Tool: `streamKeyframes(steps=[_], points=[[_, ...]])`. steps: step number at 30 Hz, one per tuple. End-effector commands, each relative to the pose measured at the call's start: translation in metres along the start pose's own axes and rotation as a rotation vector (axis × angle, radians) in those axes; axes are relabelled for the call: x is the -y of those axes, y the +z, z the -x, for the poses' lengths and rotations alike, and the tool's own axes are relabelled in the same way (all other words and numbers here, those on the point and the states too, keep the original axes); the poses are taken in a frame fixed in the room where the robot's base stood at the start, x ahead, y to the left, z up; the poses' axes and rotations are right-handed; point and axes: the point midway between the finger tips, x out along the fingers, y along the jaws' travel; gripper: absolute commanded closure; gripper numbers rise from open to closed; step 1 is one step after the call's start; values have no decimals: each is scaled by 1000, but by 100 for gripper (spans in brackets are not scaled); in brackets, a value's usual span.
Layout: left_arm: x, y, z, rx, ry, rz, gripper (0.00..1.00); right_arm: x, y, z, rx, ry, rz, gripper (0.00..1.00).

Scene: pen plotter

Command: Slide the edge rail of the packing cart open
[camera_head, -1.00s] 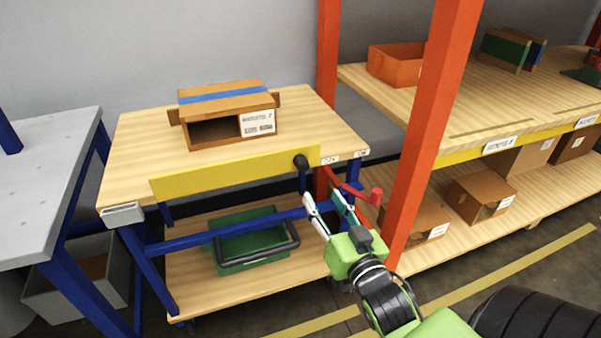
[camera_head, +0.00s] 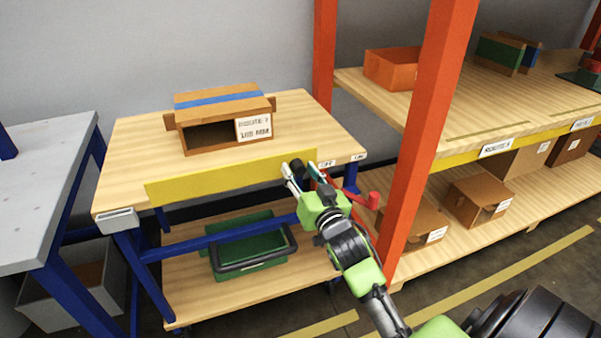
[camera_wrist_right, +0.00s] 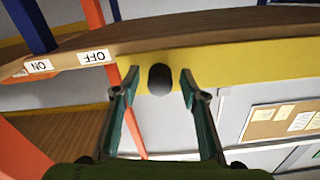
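The packing cart (camera_head: 118,180) is a wooden-topped table on blue legs. Its edge rail (camera_head: 215,180) is a long yellow bar along the front edge, with a black round knob (camera_head: 298,167) near its right end. My right gripper (camera_head: 302,168) is at the knob. In the right wrist view the yellow rail (camera_wrist_right: 240,68) runs across, and the knob (camera_wrist_right: 160,79) sits between the two open fingers (camera_wrist_right: 160,82), with a gap on each side. My left gripper is not in view.
A cardboard box (camera_head: 222,118) with a blue stripe stands on the cart top. A green crate (camera_head: 248,252) is on the lower shelf. An orange post (camera_head: 425,130) and a red handle (camera_head: 373,200) stand right of the cart. A grey table (camera_head: 40,190) is at left.

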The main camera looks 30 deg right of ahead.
Motion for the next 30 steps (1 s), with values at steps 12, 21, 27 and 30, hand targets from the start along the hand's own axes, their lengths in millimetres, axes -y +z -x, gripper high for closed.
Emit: streamKeyframes(steps=[12, 21, 27, 30], points=[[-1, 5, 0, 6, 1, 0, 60, 0, 0, 0, 0, 0, 0, 100], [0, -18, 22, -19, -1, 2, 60, -8, 45, 1, 8, 2, -3, 100], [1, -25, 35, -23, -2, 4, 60, -12, 59, 1, 4, 1, -2, 100], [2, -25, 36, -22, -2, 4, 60, -12, 58, 1, 2, 0, -1, 100]])
